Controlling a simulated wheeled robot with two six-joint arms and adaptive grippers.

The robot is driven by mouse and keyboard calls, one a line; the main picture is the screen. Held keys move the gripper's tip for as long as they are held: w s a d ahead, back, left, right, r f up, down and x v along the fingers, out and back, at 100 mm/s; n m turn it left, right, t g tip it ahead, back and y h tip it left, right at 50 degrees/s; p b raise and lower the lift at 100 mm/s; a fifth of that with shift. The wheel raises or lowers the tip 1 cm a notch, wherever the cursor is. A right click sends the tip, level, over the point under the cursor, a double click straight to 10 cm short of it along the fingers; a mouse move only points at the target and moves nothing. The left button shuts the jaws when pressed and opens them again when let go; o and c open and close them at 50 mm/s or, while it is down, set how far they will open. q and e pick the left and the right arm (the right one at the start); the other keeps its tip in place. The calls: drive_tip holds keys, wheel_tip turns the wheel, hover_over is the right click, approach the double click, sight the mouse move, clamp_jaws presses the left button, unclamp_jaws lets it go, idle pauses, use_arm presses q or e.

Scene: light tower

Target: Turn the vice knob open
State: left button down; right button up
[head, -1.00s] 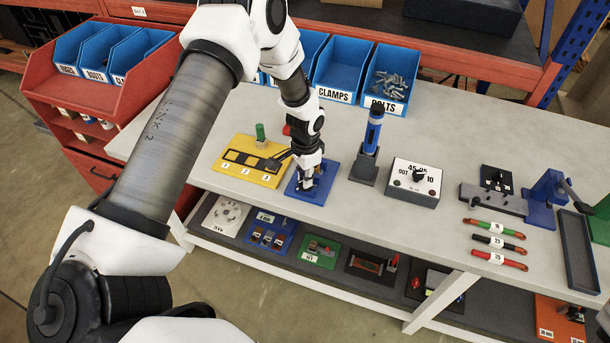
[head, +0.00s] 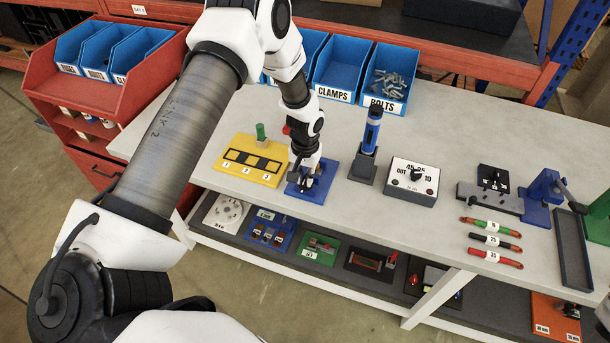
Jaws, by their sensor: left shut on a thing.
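A small blue fixture (head: 316,194), which looks like the vice, sits at the table's front edge, left of centre. My left gripper (head: 304,184) reaches down over it and is shut on a small part there, apparently the vice knob. The gripper hides the knob and most of the fixture's top, so the knob's angle cannot be made out.
A yellow numbered board (head: 233,172) with a green peg stands close on the left. A blue cylinder in a dark stand (head: 363,166) and a white dial box (head: 412,179) stand to the right. Blue bins (head: 338,75) line the back.

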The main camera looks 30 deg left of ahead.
sight(305, 179)
use_arm(q)
drive_tip(key=shift+w+r, duration=0.1)
drive_tip(key=shift+w, duration=0.05)
drive_tip(key=c, duration=1.2)
unclamp_jaws()
drive_tip(key=shift+o, duration=0.2)
wheel_tip(305, 179, up, 12)
